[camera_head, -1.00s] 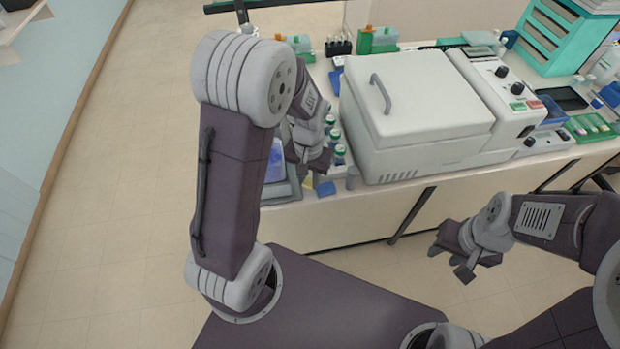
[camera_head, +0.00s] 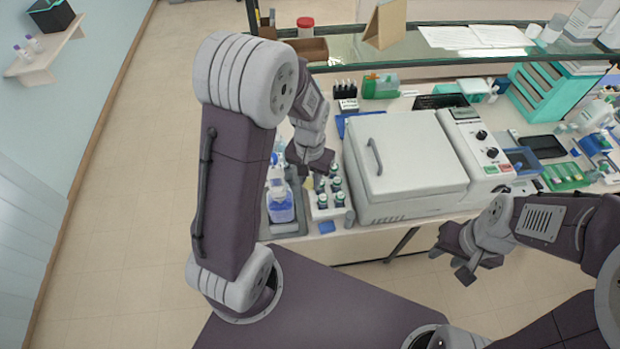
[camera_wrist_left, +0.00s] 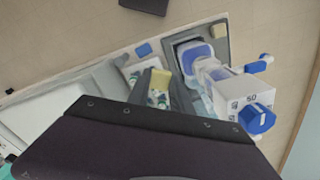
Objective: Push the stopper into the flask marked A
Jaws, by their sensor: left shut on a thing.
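My left gripper (camera_head: 309,176) is over the bench, above the rack of small bottles and beside the tray. It is shut on a small yellowish piece (camera_wrist_left: 160,80), which I take to be the stopper; it shows between the fingers in the left wrist view. A blue-labelled clear bottle (camera_head: 281,207) stands in the grey tray. In the left wrist view a white container with a blue cap (camera_wrist_left: 257,118) bears the number 50. I cannot make out a letter A on any vessel. My right gripper (camera_head: 463,262) is open and empty, in front of the bench.
A white rack (camera_head: 322,212) of small dark-capped bottles stands right of the grey tray (camera_head: 287,229). A large white lidded machine (camera_head: 410,160) stands right of the rack. A small blue block (camera_head: 326,227) lies near the front edge. A glass shelf (camera_head: 400,48) spans the back.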

